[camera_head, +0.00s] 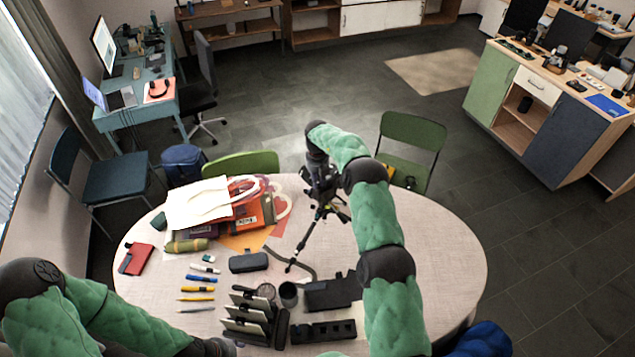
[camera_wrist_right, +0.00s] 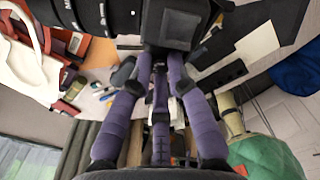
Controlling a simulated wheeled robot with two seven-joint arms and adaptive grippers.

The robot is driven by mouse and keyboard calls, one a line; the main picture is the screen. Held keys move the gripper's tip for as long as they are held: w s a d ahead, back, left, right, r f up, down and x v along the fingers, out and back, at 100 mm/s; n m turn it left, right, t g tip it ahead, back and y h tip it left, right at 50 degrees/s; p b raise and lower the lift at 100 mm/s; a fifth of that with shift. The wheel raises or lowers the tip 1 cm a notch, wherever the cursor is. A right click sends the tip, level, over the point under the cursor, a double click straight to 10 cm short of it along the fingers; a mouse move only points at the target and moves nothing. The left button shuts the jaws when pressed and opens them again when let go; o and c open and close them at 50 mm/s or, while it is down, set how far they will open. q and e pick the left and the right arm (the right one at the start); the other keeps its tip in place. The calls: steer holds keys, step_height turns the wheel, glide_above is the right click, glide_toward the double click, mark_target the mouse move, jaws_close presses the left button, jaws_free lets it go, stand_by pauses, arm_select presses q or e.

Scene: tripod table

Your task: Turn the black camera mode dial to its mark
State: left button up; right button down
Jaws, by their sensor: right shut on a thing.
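The black camera (camera_head: 322,183) stands on a tripod (camera_head: 318,215) on the round table, with my right gripper (camera_head: 316,172) at it. In the right wrist view, the camera body and lens (camera_wrist_right: 90,17) fill the top edge. The purple fingers of my right gripper (camera_wrist_right: 160,52) come together at the camera's near side, their tips shut on a small part there, which fits the mode dial. The dial and its mark are hidden by the fingers and the camera body. My left arm shows at the lower left of the head view; its gripper is out of the picture.
On the round table (camera_head: 440,240) lie a tote bag (camera_head: 200,203), a red notebook (camera_head: 136,259), several pens, a dark case (camera_head: 248,262) and a black organiser (camera_head: 323,331). Green chairs (camera_head: 410,140) stand behind. The table's right side is clear.

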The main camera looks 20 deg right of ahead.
stand_by(0.3)
steer(key=c, duration=1.5)
jaws_free()
steer(key=shift+o, duration=0.2)
